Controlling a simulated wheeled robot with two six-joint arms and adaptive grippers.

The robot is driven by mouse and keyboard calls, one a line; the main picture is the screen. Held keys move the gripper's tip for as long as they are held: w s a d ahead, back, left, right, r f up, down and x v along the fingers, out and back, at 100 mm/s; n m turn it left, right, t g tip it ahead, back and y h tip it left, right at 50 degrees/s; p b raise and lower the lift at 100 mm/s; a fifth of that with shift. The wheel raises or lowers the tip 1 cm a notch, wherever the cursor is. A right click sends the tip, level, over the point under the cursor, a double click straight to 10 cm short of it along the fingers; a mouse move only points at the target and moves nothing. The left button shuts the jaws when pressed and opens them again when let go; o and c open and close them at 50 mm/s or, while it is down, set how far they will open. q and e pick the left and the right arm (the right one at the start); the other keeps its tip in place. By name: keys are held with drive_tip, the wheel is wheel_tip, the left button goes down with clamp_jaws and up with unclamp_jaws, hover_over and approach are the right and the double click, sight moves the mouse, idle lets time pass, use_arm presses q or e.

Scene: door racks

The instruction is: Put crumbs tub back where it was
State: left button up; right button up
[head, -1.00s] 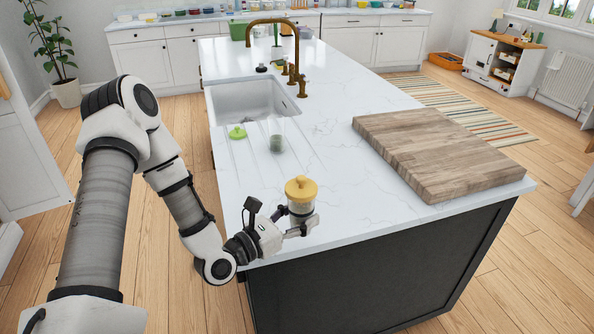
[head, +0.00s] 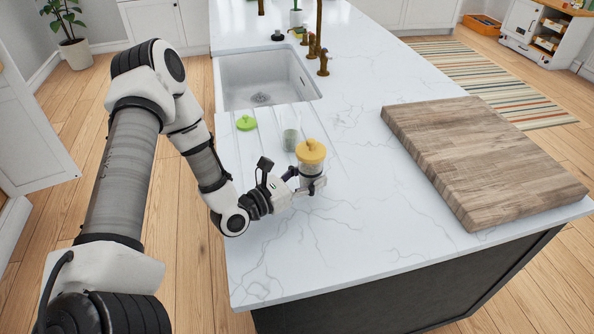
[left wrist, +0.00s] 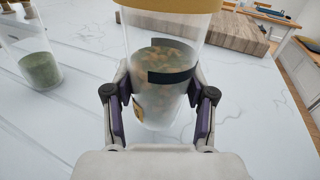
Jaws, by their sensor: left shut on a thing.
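The crumbs tub is a clear jar with a yellow lid (head: 311,152), upright over the near part of the white island top. My left gripper (head: 306,184) is shut on it, its fingers on both sides of the jar. In the left wrist view the tub (left wrist: 160,75) shows brownish crumbs inside and a dark band, with the finger pads (left wrist: 158,110) against its sides. I cannot tell whether its base touches the counter. My right gripper is not in view.
The sink (head: 262,80) lies further back. A thick wooden board (head: 480,155) lies at right. The near counter is clear.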

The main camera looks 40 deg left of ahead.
use_arm(q)
drive_tip(key=shift+s+a, duration=0.1)
drive_tip(key=f, duration=0.1)
drive_tip(key=f+b, duration=0.2)
drive_tip(key=shift+s+a+f, duration=0.1)
drive_tip(key=shift+a+f, duration=0.05)
drive_tip(key=shift+a, duration=0.1)
drive_tip(key=shift+w+d, duration=0.25)
drive_tip(key=shift+d, duration=0.05)
drive_tip(key=shift+s+a, duration=0.1)
drive_tip(key=shift+s, duration=0.05)
drive_tip(key=o, duration=1.1)
drive_tip(key=shift+a, duration=0.1)
drive_tip(key=shift+c, duration=0.2)
drive_tip(key=shift+o, duration=1.1)
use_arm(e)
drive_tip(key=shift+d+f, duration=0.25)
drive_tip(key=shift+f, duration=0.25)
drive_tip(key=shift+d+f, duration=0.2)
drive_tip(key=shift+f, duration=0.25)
